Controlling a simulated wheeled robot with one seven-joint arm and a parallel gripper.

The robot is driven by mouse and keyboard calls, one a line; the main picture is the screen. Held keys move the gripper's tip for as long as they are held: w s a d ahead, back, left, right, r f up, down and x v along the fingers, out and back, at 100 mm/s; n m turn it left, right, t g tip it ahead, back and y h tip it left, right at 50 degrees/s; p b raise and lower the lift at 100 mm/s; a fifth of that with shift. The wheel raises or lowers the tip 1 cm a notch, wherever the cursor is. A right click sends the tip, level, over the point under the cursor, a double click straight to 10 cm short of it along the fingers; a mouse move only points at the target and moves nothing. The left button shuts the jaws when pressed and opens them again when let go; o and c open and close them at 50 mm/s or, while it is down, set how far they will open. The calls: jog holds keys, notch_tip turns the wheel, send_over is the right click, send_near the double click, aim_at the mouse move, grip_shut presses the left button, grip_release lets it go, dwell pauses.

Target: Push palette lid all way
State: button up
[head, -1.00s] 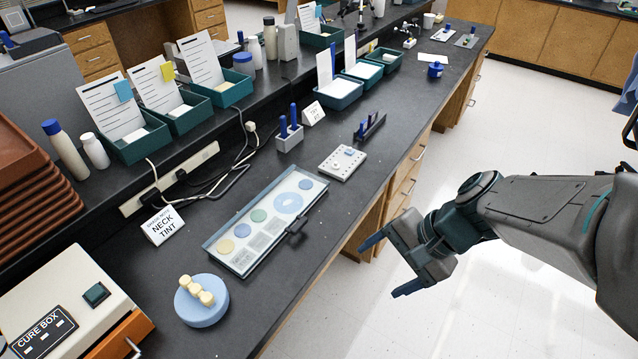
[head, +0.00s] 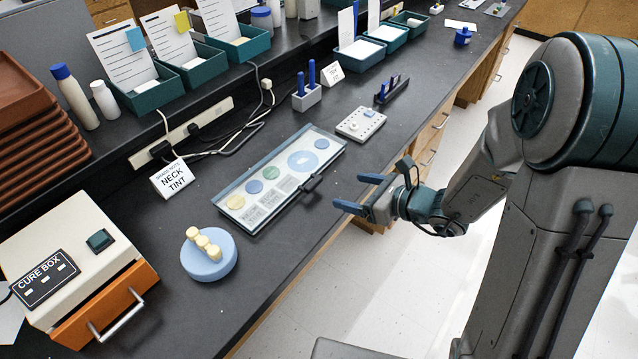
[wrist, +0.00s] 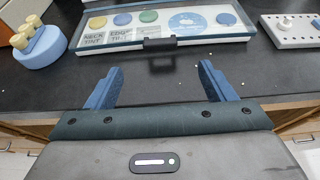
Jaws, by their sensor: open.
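The palette (head: 240,218) is a long flat case on the black bench, with round colour wells and small printed labels. Its clear lid (head: 318,143) lies over it, and a dark handle (head: 311,183) sticks up at the near long edge. In the wrist view the handle (wrist: 159,43) is ahead of my gripper, roughly centred between the fingers. My gripper (head: 359,193) is open and empty, right of the palette at the bench's front edge, its blue fingers pointing at the palette. It also shows in the wrist view (wrist: 158,87), apart from the handle.
A blue round stand (head: 209,258) with a cream crown bridge is left of the palette. The cure box (head: 70,265) stands at near left. A white pegged block (head: 360,124) sits beyond the palette. A NECK TINT card (head: 173,180) stands behind. The bench before the handle is clear.

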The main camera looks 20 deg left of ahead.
aim_at(314, 182)
jog(key=x, duration=1.1)
jog(key=shift+a+f, duration=0.15)
jog(key=shift+a, duration=0.05)
jog(key=c, duration=1)
